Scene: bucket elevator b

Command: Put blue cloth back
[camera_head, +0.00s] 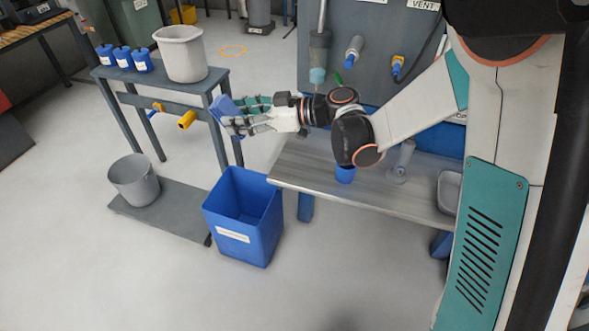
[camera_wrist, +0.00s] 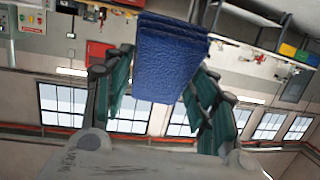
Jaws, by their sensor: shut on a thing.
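The blue cloth is a folded textured pad (camera_wrist: 170,62) held between the teal fingers of my gripper (camera_wrist: 165,85) in the wrist view. In the head view the cloth (camera_head: 226,108) shows at the tip of my gripper (camera_head: 238,112), which points left. My gripper is shut on the cloth and holds it in the air near the right end of the grey side table (camera_head: 218,74). A blue bin (camera_head: 262,228) with a white label stands on the floor below and to the right of the cloth. The bin's visible inside looks empty.
The side table carries a white bucket (camera_head: 181,52) and several blue labelled containers (camera_head: 123,57). A metal-topped bench (camera_head: 300,172) with a blue cup (camera_head: 345,174) lies under my arm. Floor at front left is clear.

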